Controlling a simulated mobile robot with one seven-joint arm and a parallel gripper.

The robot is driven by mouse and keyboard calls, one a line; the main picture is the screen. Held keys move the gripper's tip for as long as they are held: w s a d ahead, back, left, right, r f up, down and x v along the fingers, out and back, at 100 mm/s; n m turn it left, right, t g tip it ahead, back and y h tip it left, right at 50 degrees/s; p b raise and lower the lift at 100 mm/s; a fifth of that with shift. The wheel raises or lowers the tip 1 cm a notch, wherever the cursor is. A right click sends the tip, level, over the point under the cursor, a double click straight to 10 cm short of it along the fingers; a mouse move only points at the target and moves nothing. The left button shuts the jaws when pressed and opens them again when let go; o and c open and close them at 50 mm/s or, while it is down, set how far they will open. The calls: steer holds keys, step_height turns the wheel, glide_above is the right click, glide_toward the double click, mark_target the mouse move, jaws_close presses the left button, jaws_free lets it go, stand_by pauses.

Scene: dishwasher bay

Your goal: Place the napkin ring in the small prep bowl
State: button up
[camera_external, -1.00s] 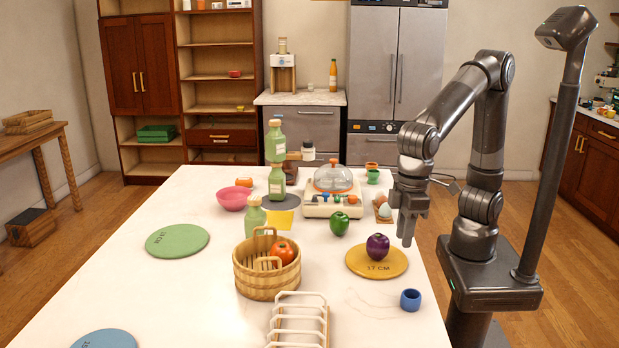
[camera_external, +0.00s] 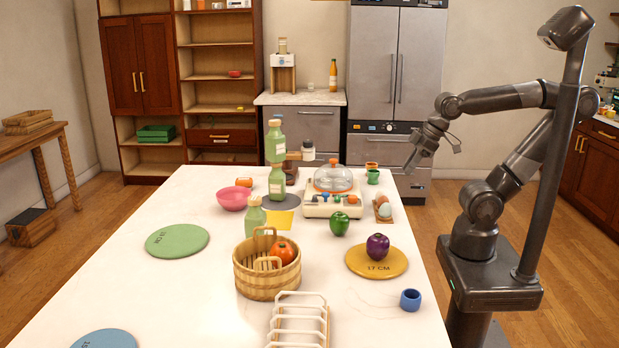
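A blue ring-shaped piece (camera_external: 410,299), which looks like the napkin ring, sits near the right edge of the white table, at the front. A small pink bowl (camera_external: 233,199), which looks like the prep bowl, stands toward the back left of the table; its inside looks empty. My gripper (camera_external: 410,168) is raised at the table's back right, well away from both and pointing down to the left. It holds nothing I can see; its finger gap is too small to judge.
A yellow board (camera_external: 362,270) with a purple vegetable (camera_external: 377,247) lies behind the ring. A wooden basket (camera_external: 250,277), a white rack (camera_external: 299,325), green bottles (camera_external: 276,165) and a domed appliance (camera_external: 333,192) occupy the middle. The table's left side is mostly clear.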

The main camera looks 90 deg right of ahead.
steer(key=shift+c, duration=0.3)
steer(key=w+a+f+g, duration=0.1)
steer(key=w+a, duration=0.2)
steer(key=a, duration=0.7)
steer(key=w+a+g, duration=0.2)
steer(key=w+a, duration=0.1)
steer(key=a, duration=0.6)
steer(key=w+a+f+g, duration=0.1)
steer(key=w+a, duration=0.2)
steer(key=a, duration=0.7)
steer(key=s+a+f+g, duration=0.1)
steer(key=s+a+f, duration=0.1)
steer(key=a, duration=0.4)
steer(key=s+a+f+g, duration=0.1)
steer(key=s+a+f, duration=0.15)
steer(key=a, duration=0.35)
steer(key=shift+n, duration=0.4)
step_height(320, 180, down, 10)
steer(key=shift+d+f, duration=0.1)
steer(key=shift+f, duration=0.15)
jaws_close()
